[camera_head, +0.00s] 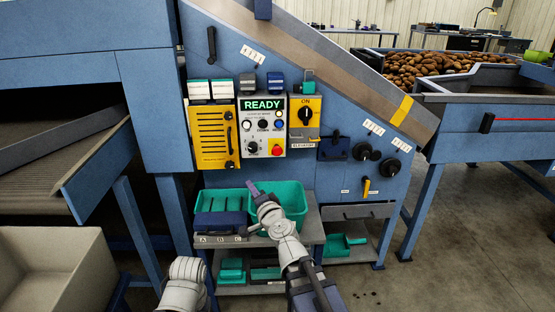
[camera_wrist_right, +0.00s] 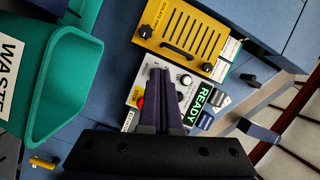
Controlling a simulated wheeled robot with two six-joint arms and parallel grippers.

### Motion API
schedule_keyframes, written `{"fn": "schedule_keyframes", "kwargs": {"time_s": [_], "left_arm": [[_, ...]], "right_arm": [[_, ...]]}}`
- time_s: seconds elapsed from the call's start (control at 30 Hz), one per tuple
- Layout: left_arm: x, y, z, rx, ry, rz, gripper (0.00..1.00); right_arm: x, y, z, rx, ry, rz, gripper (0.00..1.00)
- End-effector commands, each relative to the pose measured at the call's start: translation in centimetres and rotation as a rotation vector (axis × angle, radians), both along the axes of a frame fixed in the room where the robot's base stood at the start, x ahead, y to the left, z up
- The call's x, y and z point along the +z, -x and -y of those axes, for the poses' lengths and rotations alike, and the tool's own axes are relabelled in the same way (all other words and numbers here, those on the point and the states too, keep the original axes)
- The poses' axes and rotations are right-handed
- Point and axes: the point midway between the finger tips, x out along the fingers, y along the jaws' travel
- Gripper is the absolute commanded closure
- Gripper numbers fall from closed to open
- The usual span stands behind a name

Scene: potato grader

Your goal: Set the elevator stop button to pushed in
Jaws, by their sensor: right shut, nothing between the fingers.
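The control box (camera_head: 265,127) carries a green READY display and a red round button (camera_head: 277,150) at its lower right, close to an ELEVATOR label. I cannot tell from here whether the button is in or out. My right gripper (camera_head: 255,190) is shut and empty, below the box and in front of the green bins. In the right wrist view its dark fingers (camera_wrist_right: 160,85) reach across the box face. The red button (camera_wrist_right: 140,102) shows just left of the fingers, with a gap to them that I cannot judge. My left gripper is not in view; only part of that arm shows.
A yellow slotted panel (camera_head: 213,135) is left of the box and a yellow ON switch (camera_head: 305,114) is right of it. Green bins (camera_head: 291,199) stand on a shelf below. A green WASTE bin (camera_wrist_right: 72,75) is at the wrist view's left.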

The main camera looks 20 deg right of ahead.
Motion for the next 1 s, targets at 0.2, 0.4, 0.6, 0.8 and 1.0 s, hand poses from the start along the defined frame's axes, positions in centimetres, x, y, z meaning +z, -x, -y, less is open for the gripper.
{"fn": "schedule_keyframes", "kwargs": {"time_s": [0.2, 0.4, 0.6, 0.8, 1.0], "left_arm": [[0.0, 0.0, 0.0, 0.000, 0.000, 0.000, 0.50], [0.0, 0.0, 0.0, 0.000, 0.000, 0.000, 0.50], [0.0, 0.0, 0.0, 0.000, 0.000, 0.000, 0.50], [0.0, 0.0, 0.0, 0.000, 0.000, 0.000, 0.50], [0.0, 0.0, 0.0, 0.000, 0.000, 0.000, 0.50]], "right_arm": [[1.4, 0.1, 6.0, -0.260, -0.232, 0.069, 1.00], [1.2, 0.6, 8.4, -0.370, -0.327, 0.080, 1.00], [1.2, 0.7, 8.8, -0.386, -0.339, 0.081, 1.00], [1.2, 0.6, 8.7, -0.385, -0.338, 0.081, 1.00], [1.2, 0.0, 8.6, -0.384, -0.337, 0.081, 1.00]]}}
